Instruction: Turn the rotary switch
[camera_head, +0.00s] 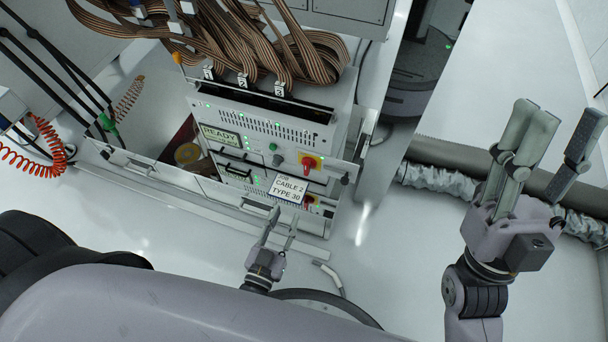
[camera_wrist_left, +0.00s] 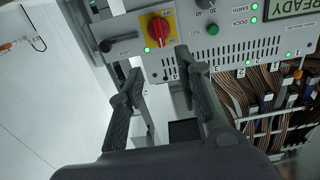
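The rotary switch (camera_head: 309,162) is a red handle on a yellow plate, at the right of the upper front panel of the test unit (camera_head: 265,122). The left wrist view shows the switch (camera_wrist_left: 160,28) at the top, with "ON" and "OFF" marks around it. My left gripper (camera_head: 284,216) is in front of the unit, below the switch in the head view. Its fingers (camera_wrist_left: 160,68) are apart, with nothing between them, and point towards the panel without holding the switch. My right gripper (camera_head: 556,138) is open and empty, far to the right of the unit.
A "CABLE 2 TYPE 30" label (camera_head: 288,189) hangs over the lower panel, near a second red switch (camera_head: 310,201). A green knob (camera_wrist_left: 213,29) is beside the rotary switch. Brown ribbon cables (camera_head: 235,45) lie above the unit. The floor (camera_head: 400,260) between my grippers is mostly clear.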

